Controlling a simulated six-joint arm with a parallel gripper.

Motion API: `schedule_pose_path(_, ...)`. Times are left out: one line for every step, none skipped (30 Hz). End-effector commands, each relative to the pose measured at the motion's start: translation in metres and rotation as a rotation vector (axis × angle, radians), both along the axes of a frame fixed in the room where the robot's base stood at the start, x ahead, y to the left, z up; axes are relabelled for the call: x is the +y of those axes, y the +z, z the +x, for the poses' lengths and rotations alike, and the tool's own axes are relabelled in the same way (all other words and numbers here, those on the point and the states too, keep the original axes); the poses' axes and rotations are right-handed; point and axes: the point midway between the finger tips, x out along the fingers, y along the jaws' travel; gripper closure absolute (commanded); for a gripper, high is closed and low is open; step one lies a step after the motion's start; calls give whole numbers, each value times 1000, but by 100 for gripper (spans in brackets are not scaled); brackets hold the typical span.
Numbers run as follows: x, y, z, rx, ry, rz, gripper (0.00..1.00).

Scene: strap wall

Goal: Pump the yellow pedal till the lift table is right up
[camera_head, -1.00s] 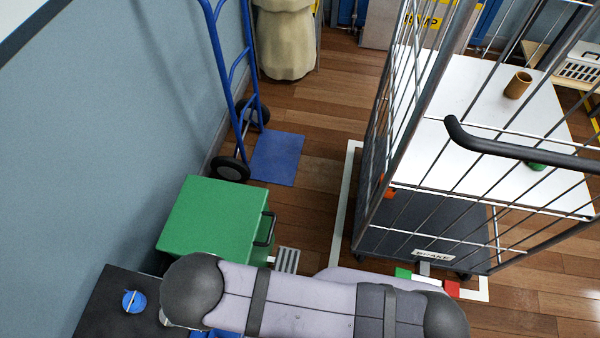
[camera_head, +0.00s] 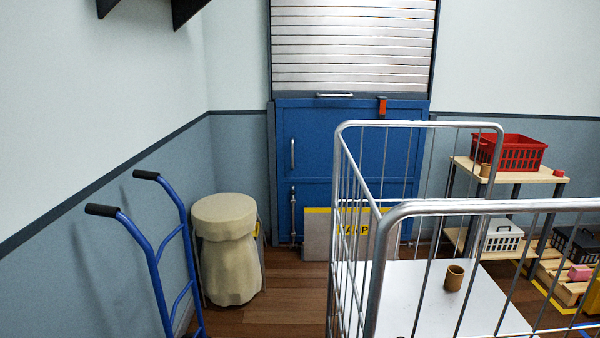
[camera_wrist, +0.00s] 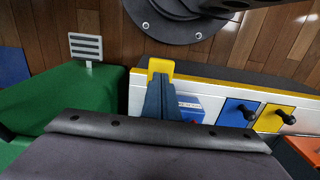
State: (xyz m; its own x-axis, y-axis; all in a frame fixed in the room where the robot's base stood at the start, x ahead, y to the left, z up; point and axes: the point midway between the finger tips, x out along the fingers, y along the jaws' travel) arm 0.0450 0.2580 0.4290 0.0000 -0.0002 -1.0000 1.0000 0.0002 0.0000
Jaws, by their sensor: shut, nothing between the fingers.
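I cannot make out the yellow pedal or the lift table for certain in either view. A grey slatted plate (camera_wrist: 86,47) on a short white stem is beside the green box (camera_wrist: 70,100), up and left of my gripper. My gripper is out of the head view.
The wire roll cage (camera_head: 400,208) fills the front right of the head view. A blue hand truck (camera_head: 165,250) and a covered beige bin (camera_head: 228,250) stand at the left. A blue shutter cabinet (camera_head: 350,150) is at the back. Black knobs (camera_wrist: 249,114) stick out beside my gripper.

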Motion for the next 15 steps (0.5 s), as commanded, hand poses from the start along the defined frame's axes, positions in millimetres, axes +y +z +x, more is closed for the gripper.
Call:
schedule_pose_path(0,-6,0,0,0,0,100)
schedule_pose_path(0,-8,0,0,0,0,100)
schedule_pose_path(0,-10,0,0,0,0,100)
schedule_pose_path(0,-12,0,0,0,0,100)
schedule_pose_path(0,-14,0,0,0,0,100)
schedule_pose_path(0,-17,0,0,0,0,100)
schedule_pose_path(0,-19,0,0,0,1,100)
schedule_pose_path(1,-21,0,0,0,1,100)
schedule_pose_path(1,-23,0,0,0,2,100)
schedule_pose_path(1,-25,0,0,0,3,100)
schedule_pose_path(1,-27,0,0,0,3,100)
schedule_pose_path(1,-29,0,0,0,3,100)
schedule_pose_path(1,-31,0,0,0,4,100)
schedule_pose_path(2,-33,0,0,0,4,100)
schedule_pose_path(2,-36,0,0,0,4,100)
